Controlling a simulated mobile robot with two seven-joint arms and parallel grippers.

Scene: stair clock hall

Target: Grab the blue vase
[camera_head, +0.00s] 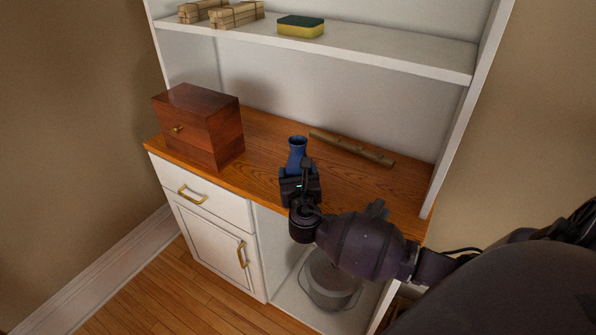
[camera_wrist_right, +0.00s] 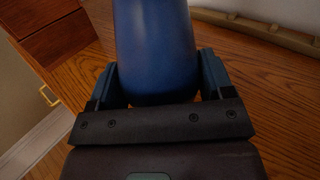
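My left gripper is not in view.
A brown wooden box (camera_head: 201,125) with a knob stands left on the counter (camera_head: 262,140). A wooden flute-like stick (camera_head: 351,149) lies behind the vase to the right. A shelf (camera_head: 380,48) above holds a sponge (camera_head: 300,27) and tied wooden bundles (camera_head: 236,15). A side panel (camera_head: 460,130) bounds the right.

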